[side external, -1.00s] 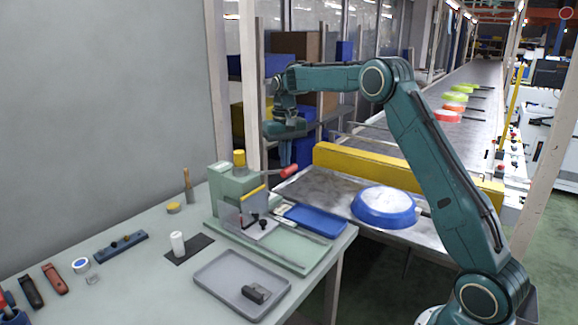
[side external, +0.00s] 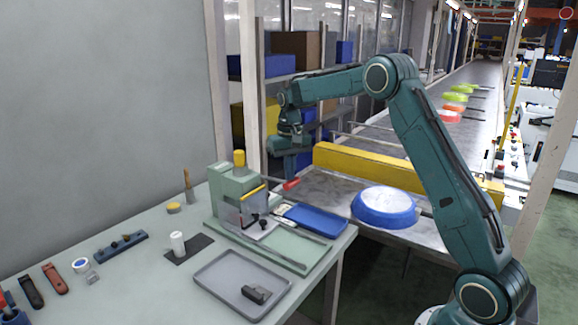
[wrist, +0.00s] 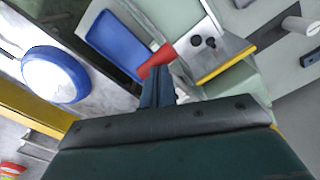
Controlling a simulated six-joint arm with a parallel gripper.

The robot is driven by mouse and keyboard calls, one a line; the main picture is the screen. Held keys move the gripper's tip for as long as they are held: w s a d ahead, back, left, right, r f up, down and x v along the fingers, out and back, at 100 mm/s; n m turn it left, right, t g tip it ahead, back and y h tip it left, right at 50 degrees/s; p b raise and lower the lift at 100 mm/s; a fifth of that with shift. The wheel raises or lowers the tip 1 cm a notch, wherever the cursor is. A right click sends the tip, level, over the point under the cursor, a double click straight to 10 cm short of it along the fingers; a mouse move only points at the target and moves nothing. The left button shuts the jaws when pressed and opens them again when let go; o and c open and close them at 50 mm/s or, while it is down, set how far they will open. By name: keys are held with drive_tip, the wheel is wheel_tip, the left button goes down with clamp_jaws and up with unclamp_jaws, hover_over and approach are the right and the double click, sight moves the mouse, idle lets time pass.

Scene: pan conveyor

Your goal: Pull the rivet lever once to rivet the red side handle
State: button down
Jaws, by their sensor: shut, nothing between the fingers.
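The riveting press (side external: 232,190) is a pale green machine with a yellow top on the bench. Its lever ends in a red grip (side external: 291,184) that sticks out to the right. The red grip also shows in the wrist view (wrist: 157,60), right at my fingertips. My gripper (side external: 290,172) is shut and empty, pointing down just above the red grip; it seems to touch it from above. In the wrist view my fingers (wrist: 158,80) are together. Small dark parts (wrist: 203,42) sit on the press plate; a red side handle cannot be made out clearly.
A blue-rimmed pan (side external: 385,204) lies on the metal table right of the press. A blue tray (side external: 316,220) and a grey tray (side external: 242,284) are on the bench. A yellow rail (side external: 370,165) stands behind the pan. Coloured pans (side external: 450,115) sit on the conveyor.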

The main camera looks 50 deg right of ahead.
drive_tip(key=shift+s+f, duration=0.15)
drive_tip(key=shift+f, duration=0.25)
drive_tip(key=shift+s+f, duration=0.2)
drive_tip(key=shift+f, duration=0.9)
drive_tip(key=shift+r, duration=0.1)
wheel_tip(320, 180, up, 10)
idle(1.3)
drive_tip(key=shift+r, duration=0.15)
wheel_tip(320, 180, up, 10)
drive_tip(key=shift+s, duration=0.45)
idle(0.8)
